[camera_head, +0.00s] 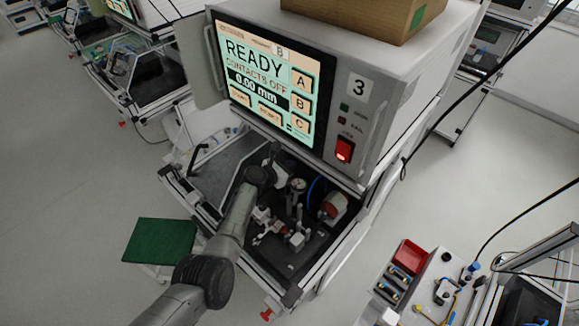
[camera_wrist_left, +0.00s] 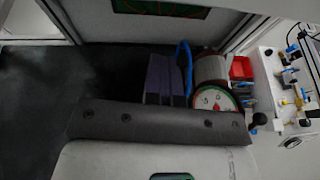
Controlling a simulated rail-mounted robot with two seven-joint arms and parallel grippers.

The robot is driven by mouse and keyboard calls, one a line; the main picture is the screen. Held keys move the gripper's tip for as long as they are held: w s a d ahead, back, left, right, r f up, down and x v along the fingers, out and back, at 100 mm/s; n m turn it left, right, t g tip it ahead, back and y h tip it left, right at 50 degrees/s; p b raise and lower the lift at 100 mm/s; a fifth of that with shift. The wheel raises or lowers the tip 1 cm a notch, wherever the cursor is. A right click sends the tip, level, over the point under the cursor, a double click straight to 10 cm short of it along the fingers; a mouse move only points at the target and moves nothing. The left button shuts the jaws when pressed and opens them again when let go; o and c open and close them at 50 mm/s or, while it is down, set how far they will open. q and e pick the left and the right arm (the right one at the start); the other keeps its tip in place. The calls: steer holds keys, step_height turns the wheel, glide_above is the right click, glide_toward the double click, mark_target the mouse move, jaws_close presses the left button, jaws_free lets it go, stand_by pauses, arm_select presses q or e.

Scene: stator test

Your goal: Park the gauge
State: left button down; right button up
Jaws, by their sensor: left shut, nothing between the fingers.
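The gauge (camera_head: 297,185), a small round dial with a pale face, stands inside the open test bay under the screen. My left gripper (camera_head: 265,178) is just left of the gauge in the head view. Its fingers (camera_wrist_left: 166,80) are shut and empty. Whether they touch anything is unclear. My right gripper is out of view.
The test cabinet (camera_head: 375,100) overhangs the bay; its screen (camera_head: 262,82) reads READY, CONTACTS OFF, 0.00 mm. A red-ended cylinder (camera_head: 335,205) and a blue loop (camera_wrist_left: 185,62) stand close by. A green mat (camera_head: 160,241) lies left, and a red bin (camera_head: 410,256) stands right.

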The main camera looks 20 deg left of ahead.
arm_select(q)
steer(key=shift+s+f, duration=0.15)
steer(key=shift+f, duration=0.05)
steer(key=p+v, duration=0.4)
steer(key=v, duration=0.9)
steer(key=shift+s+a+r+p, duration=0.2)
steer(key=shift+r+p, duration=0.1)
